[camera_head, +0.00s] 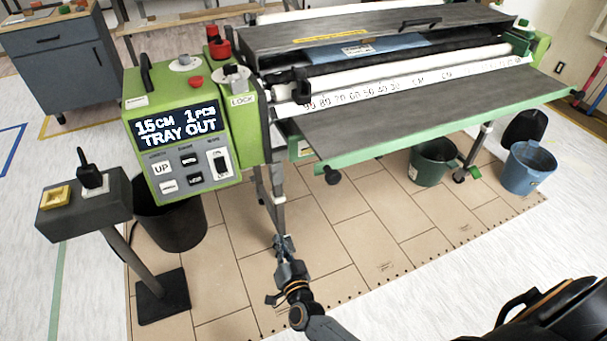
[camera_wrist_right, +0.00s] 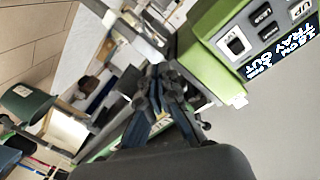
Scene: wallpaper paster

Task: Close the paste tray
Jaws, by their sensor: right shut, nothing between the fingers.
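The wallpaper paster stands at the centre with a green control box (camera_head: 184,135) whose screen reads "15CM 1PCS TRAY OUT". A wide grey tray-like board (camera_head: 440,112) with a green front edge juts out from the machine's front; I take it to be the paste tray, but cannot be sure. My right gripper (camera_head: 282,243) is shut and empty, low in front of the machine near its leg, below and left of the board's near corner. In the right wrist view, its dark fingers (camera_wrist_right: 165,92) are together, with the control box (camera_wrist_right: 220,45) at the upper right.
A black bin (camera_head: 170,218) and a pedestal (camera_head: 85,200) with a switch stand at the left. A green bucket (camera_head: 432,163) and a blue bucket (camera_head: 528,168) stand at the right. The tiled floor (camera_head: 385,235) before the machine is mostly clear.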

